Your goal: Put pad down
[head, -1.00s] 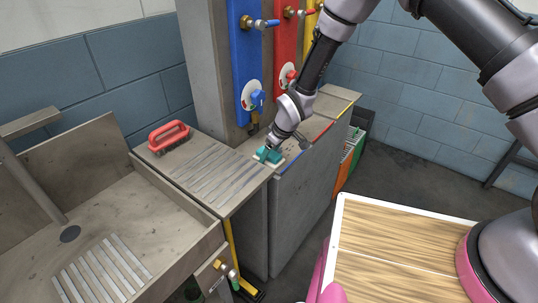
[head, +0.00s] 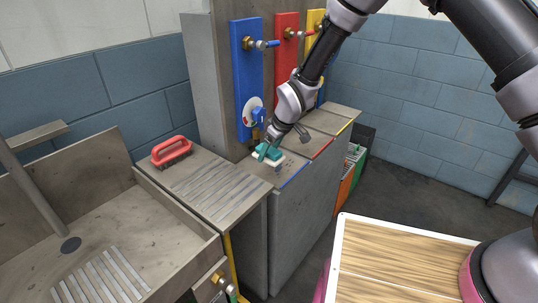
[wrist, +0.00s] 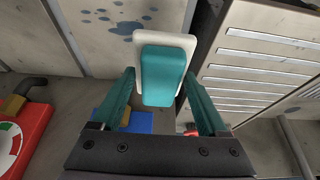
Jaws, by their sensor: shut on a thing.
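The pad (wrist: 162,72) has a teal grip block on a white base. In the wrist view it sits between the teal fingertips of my gripper (wrist: 160,88), which is shut on it. In the head view my gripper (head: 271,149) is over the front part of the grey cabinet top with the blue edge strip (head: 294,175). There the pad is small and partly hidden by the fingers. I cannot tell whether its white base touches the top. Dark bluish spots (wrist: 125,27) mark the surface by the pad in the wrist view.
A red-handled brush (head: 171,151) lies on the ribbed drainboard (head: 215,185) to the left, beside the sink (head: 120,245). Blue (head: 248,70) and red (head: 287,55) valve panels rise behind. A wooden-topped surface (head: 395,262) is at front right.

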